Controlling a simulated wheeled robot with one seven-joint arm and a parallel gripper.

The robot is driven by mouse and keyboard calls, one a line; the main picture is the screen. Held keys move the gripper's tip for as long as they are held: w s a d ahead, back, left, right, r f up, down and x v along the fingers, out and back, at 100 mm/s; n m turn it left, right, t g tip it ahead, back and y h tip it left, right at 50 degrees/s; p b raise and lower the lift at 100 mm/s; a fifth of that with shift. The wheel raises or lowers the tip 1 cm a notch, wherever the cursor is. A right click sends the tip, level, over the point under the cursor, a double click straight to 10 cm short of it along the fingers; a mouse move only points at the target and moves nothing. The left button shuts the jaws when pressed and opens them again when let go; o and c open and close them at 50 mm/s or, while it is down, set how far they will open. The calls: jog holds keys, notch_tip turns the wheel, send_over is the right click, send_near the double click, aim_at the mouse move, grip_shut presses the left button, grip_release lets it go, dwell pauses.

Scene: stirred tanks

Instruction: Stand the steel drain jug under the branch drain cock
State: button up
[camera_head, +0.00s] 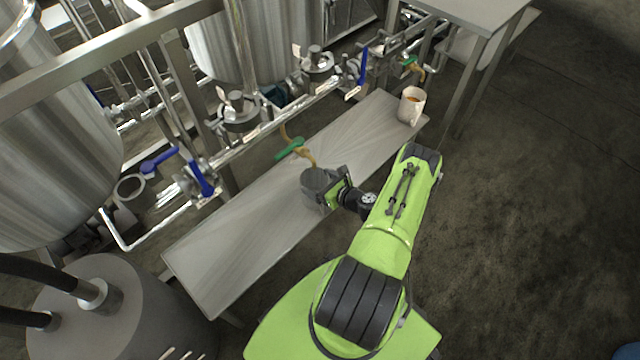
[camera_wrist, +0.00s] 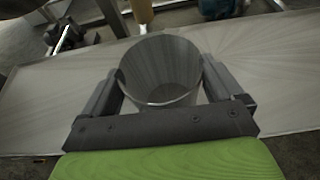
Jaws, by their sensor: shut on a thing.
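The steel drain jug (camera_head: 314,182) is an open-topped grey metal cup on or just above the long steel bench (camera_head: 220,243). My gripper (camera_head: 332,188) is shut on the jug, with one finger on each side of it. In the wrist view the jug (camera_wrist: 161,72) shows its open mouth and looks empty, between the fingers of my gripper (camera_wrist: 162,92). A brass drain cock with a green handle (camera_head: 290,149) hangs from the pipe, its outlet (camera_head: 311,161) close by the jug's far rim. In the wrist view a brass part (camera_wrist: 142,12) shows just beyond the jug. I cannot tell whether the outlet is over the mouth.
A white cup (camera_head: 411,105) with brownish contents stands at the bench's far right end, under another green-handled cock (camera_head: 410,62). Pipework with blue-handled valves (camera_head: 203,180) runs behind the bench. The bench's left part is clear.

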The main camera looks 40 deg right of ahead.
jog(key=o, duration=1.1)
jog(key=shift+f, duration=0.1)
jog(key=p+v, duration=0.4)
jog(key=v, duration=0.8)
jog(key=w+a+r+n+g+y, duration=0.2)
jog(key=w+a+r+n, duration=0.15)
jog(key=r+n, duration=0.35)
jog(key=w+a+r+n+g+y, duration=0.2)
jog(key=w+r+n+g+y, duration=0.1)
jog(key=w+r+n, duration=0.3)
jog(key=a+r+n+g+h, duration=0.1)
jog(key=a+r+n+g, duration=0.1)
jog(key=a+r+n, duration=0.4)
jog(key=a+r+n+g, duration=0.2)
jog(key=a+r+n, duration=0.25)
jog(key=r, duration=0.35)
jog(key=s+a+r+n+h, duration=0.3)
jog(key=s+a+r+n, duration=0.45)
jog(key=r, duration=0.25)
jog(key=s+a+r+n, duration=0.1)
jog(key=s+r+n, duration=0.1)
jog(key=s, duration=0.2)
jog(key=s+a+r+n+t+h, duration=0.1)
jog(key=s+a+r+n, duration=0.1)
jog(key=s, duration=0.3)
jog(key=shift+s+r+n, duration=0.15)
jog(key=shift+s+n, duration=0.15)
